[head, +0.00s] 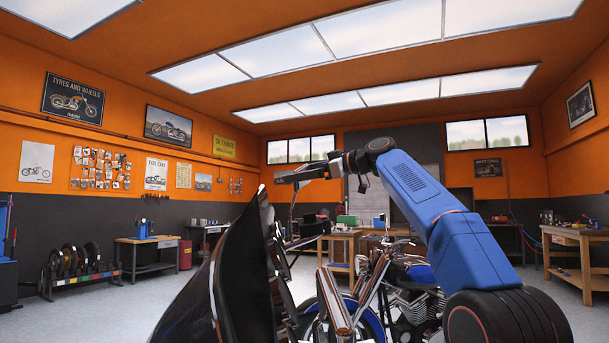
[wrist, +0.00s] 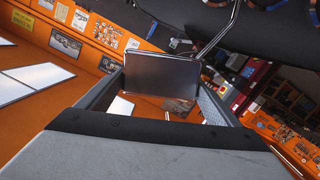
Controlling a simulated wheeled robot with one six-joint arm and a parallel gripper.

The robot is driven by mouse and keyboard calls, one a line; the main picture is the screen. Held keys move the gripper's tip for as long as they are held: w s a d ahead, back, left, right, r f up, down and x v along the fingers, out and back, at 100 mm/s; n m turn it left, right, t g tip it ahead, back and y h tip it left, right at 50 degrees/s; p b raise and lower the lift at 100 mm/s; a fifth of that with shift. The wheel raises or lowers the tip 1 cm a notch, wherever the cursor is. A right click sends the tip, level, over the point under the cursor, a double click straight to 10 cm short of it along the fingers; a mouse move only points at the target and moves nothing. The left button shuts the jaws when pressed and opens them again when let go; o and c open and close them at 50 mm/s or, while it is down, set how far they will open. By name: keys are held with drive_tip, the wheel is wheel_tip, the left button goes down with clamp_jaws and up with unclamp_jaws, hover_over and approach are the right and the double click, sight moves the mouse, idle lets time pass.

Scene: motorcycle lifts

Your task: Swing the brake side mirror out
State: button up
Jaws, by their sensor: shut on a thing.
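The mirror (wrist: 160,85) shows in the wrist view as a dark rectangular plate with rounded corners. A thin chrome stem (wrist: 222,38) runs from its right side up to the top edge of the picture. My gripper (head: 287,178) is shut on the mirror, with one finger at its left edge and the other at its right edge. In the head view my gripper reaches left from the blue arm, above the motorcycle's front end. The mirror itself is hard to make out there. The motorcycle (head: 412,306) shows its chrome engine and a blue tank behind my arm.
A large dark curved panel (head: 235,275) stands close in the left foreground and hides part of the front end. Chrome tubes (head: 335,300) rise to its right. Workbenches (head: 148,242) and a tyre rack (head: 78,278) stand farther off.

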idle(0.6)
drive_tip(key=o, duration=1.4)
drive_tip(key=v, duration=1.7)
drive_tip(key=shift+w+d, duration=0.2)
drive_tip(key=shift+d, duration=0.15)
